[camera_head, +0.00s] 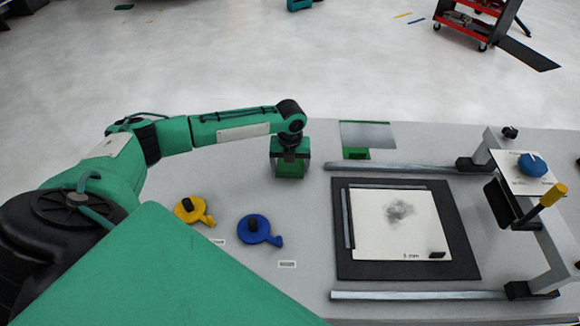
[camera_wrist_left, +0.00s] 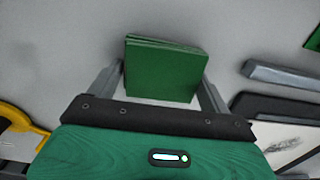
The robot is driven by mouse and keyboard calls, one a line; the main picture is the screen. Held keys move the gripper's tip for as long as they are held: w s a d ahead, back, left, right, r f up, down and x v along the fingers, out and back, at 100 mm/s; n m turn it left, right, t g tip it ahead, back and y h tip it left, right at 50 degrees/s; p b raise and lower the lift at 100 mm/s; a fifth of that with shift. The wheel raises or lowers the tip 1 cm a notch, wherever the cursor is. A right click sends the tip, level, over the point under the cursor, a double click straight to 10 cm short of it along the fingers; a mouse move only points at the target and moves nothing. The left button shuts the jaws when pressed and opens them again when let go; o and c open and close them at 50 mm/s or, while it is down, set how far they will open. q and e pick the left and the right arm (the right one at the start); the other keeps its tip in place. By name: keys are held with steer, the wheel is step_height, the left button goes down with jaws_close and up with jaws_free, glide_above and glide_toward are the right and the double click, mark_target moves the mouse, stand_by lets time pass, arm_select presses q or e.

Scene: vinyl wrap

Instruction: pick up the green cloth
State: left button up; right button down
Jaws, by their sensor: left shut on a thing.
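The green cloth (camera_wrist_left: 163,70) is a folded, layered block between the two fingers of my left gripper in the left wrist view. The left gripper (camera_head: 290,172) points down over the grey table in the head view, with green cloth between its fingers. Its fingers also show on both sides of the cloth in the left wrist view (camera_wrist_left: 161,92). The gripper is shut on the cloth. I cannot tell whether the cloth is touching the table. My right gripper is not in view.
A grey plate with green edges (camera_head: 368,135) lies right of the gripper. Farther right are a black mat (camera_head: 462,258) with a white sheet (camera_head: 395,225), metal rails (camera_head: 400,168) and a frame with knobs. Yellow (camera_head: 190,210) and blue (camera_head: 256,230) tools lie in front.

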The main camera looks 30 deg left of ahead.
mark_target(290, 166)
arm_select(q)
step_height(290, 166, up, 19)
steer(key=b, duration=0.3)
steer(key=shift+r, duration=0.2)
